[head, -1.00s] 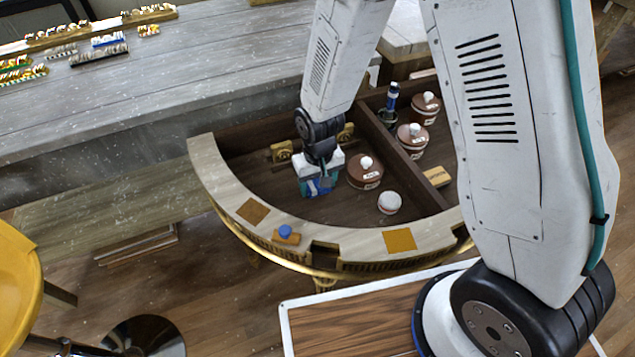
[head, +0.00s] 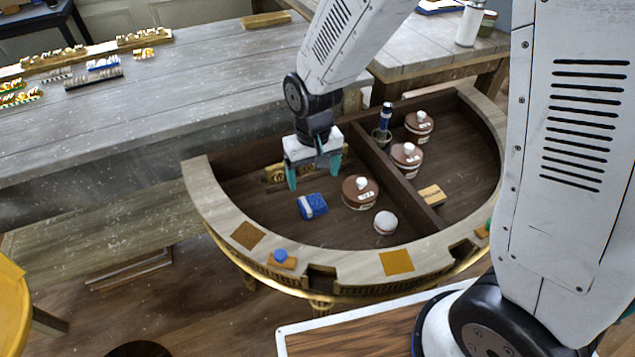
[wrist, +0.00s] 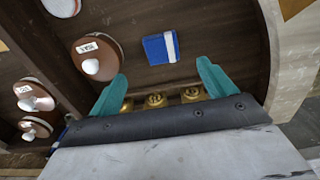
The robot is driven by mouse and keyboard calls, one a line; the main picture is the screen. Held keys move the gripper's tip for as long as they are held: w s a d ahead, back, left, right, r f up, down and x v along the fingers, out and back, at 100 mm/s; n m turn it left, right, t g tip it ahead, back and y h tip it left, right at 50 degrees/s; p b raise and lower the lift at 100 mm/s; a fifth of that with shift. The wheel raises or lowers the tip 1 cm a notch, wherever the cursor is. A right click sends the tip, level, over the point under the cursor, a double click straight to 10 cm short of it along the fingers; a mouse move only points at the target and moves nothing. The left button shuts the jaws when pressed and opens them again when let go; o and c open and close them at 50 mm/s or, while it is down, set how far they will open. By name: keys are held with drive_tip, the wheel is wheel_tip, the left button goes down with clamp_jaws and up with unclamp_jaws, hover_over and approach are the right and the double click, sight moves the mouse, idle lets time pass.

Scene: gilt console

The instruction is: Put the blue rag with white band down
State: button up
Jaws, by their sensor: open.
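The blue rag with white band (head: 312,206) lies folded on the dark wooden floor of the left compartment of the half-round console (head: 215,200). It also shows whole in the wrist view (wrist: 160,48), lying flat, its white band along one edge. My gripper (head: 314,179) is open and empty, with teal fingers spread. It is above and behind the rag, apart from it. In the wrist view the fingertips (wrist: 161,70) are wide apart with the rag beyond them.
A brown lidded jar (head: 360,193) and a small white-topped pot (head: 386,222) stand right of the rag. A divider (head: 395,175) separates the right compartment, holding more jars, a blue-topped bottle (head: 385,118) and a wooden block (head: 432,195). Brass fittings (wrist: 155,99) line the back wall.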

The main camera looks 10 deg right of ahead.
drive_tip(key=s+d+r+m, duration=0.1)
drive_tip(key=s+d+r, duration=0.25)
drive_tip(key=r, duration=0.35)
drive_tip(key=s+d+r, duration=0.2)
drive_tip(key=d+r, duration=0.3)
drive_tip(key=r, duration=0.2)
drive_tip(key=s+d+r, duration=0.3)
drive_tip(key=s+r, duration=0.1)
drive_tip(key=s, duration=0.4)
drive_tip(key=s+d+r+m+t, duration=0.1)
drive_tip(key=s+d+r, duration=0.3)
drive_tip(key=s, duration=0.3)
drive_tip(key=shift+s+d, duration=0.3)
drive_tip(key=shift+s, duration=0.1)
drive_tip(key=shift+o, duration=0.5)
